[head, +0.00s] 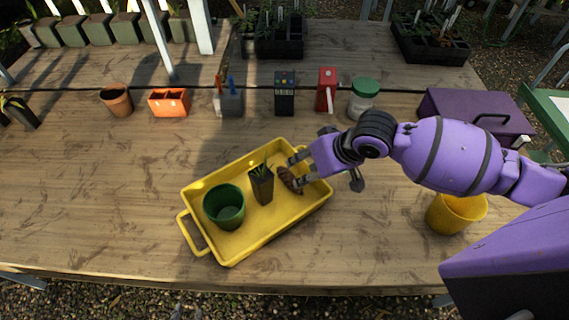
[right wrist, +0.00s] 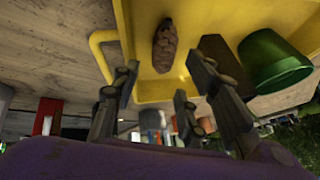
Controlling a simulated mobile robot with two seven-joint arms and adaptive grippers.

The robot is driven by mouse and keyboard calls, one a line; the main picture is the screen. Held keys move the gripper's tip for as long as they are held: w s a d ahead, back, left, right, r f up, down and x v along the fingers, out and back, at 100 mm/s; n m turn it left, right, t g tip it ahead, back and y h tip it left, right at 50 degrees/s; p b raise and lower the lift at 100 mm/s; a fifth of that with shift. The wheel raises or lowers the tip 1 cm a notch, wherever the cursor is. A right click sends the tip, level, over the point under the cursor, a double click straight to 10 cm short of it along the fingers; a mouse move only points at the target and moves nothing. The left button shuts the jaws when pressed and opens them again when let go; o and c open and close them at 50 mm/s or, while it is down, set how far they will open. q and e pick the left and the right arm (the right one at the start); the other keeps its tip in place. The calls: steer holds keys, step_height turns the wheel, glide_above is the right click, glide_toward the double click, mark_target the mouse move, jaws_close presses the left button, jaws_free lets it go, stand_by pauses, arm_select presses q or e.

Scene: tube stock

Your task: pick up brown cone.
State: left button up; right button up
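The brown cone (head: 287,182) lies in the yellow tray (head: 242,253), near its right end and beside a small dark pot with a green plant (head: 261,186). My right gripper (head: 298,170) is at the tray's right end, with its fingertips close to the cone. In the right wrist view the fingers of my right gripper (right wrist: 165,82) are spread apart with nothing between them. The cone (right wrist: 164,46) shows just beyond the fingertips there, on the yellow tray floor. Whether a finger touches it I cannot tell. My left gripper is not clearly seen.
A green pot (head: 224,207) stands in the tray's left part. A yellow pot (head: 456,212) stands to the right, below my arm. A jar (head: 362,100), a red container (head: 326,88) and a purple box (head: 475,118) stand behind. The table left of the tray is clear.

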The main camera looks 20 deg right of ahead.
mark_target(294, 179)
steer(key=shift+a+f, duration=0.15)
steer(key=shift+f, duration=0.2)
steer(key=shift+x, duration=0.9)
steer(key=x, duration=0.4)
steer(key=shift+s+a+f, duration=0.25)
steer(key=shift+w+f, duration=0.1)
steer(key=shift+f, duration=0.1)
arm_select(q)
steer(key=shift+s+f, duration=0.15)
steer(key=shift+s, duration=0.1)
arm_select(e)
steer(key=shift+c, duration=0.4)
